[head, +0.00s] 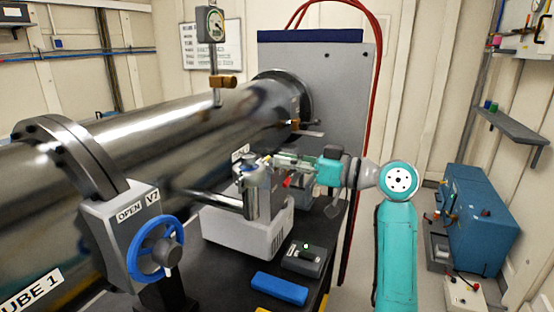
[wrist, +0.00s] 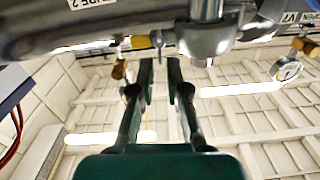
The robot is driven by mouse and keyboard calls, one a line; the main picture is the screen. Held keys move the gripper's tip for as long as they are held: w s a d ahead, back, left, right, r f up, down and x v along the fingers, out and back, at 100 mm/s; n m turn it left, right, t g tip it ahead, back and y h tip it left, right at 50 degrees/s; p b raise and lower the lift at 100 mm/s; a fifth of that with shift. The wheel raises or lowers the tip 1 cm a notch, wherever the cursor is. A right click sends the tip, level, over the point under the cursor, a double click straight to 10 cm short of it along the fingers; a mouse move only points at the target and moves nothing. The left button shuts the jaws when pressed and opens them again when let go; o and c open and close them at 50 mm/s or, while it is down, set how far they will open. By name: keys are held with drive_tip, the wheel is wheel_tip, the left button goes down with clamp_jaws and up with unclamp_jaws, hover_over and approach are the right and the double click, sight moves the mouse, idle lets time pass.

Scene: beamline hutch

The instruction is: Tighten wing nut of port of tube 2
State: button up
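The steel tube by a small partly hidden label (head: 240,152) is at the middle of the head view; the wrist view shows a label ending in "2" (wrist: 92,3). A side port (head: 215,200) ends at a grey clamped joint (head: 258,190) above a white pump box. In the wrist view the metal clamp (wrist: 207,38) is at the top, right of my fingers.
The white pump box (head: 240,232) stands on a black table with a small grey control box (head: 304,258) and a blue block (head: 279,289). A blue handwheel valve (head: 155,249) is at left. A gauge (head: 215,25) rises above the tube. A blue cabinet (head: 478,217) stands right.

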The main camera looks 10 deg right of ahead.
sight(270, 165)
drive_tip(key=shift+x, duration=1.3)
clamp_jaws()
